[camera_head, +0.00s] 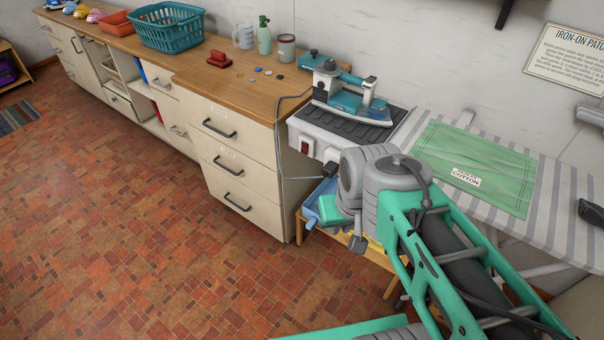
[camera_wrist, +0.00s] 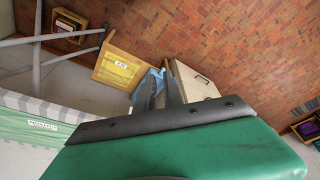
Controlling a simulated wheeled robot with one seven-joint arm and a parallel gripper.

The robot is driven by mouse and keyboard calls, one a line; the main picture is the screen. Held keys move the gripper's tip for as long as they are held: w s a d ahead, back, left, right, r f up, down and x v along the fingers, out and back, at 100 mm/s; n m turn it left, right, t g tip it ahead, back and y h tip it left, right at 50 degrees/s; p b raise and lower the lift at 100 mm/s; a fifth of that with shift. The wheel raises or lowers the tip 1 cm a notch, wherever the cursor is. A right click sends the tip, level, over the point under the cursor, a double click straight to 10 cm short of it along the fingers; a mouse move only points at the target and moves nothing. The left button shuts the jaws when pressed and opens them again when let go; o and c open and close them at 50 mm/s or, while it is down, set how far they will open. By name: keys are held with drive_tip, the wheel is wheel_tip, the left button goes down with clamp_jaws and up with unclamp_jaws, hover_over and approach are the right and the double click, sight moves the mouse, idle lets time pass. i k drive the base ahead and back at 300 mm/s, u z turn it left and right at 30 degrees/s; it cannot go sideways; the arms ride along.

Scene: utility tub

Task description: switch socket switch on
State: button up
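The socket switch (camera_head: 306,146) is a small red rocker on the white front face of the ironing station, below the iron. A dark plug (camera_head: 330,168) with a grey cord sits just right of and below it. My gripper is mostly hidden behind my wrist in the head view, low and right of the switch. In the wrist view, two dark fingers of my gripper (camera_wrist: 160,84) stand a little apart, with nothing clearly held between them. The switch does not show in the wrist view. Its on or off position is too small to tell.
The teal iron (camera_head: 350,97) stands on the station. The striped ironing board (camera_head: 560,190) with a green cloth (camera_head: 472,165) extends right. A wooden counter (camera_head: 240,92) with drawers is left of the switch. A blue tub (camera_head: 322,203) sits below.

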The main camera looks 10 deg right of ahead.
sight(305, 145)
drive_tip(key=u, duration=1)
drive_tip(key=i, duration=0.8)
drive_tip(key=u, duration=0.75)
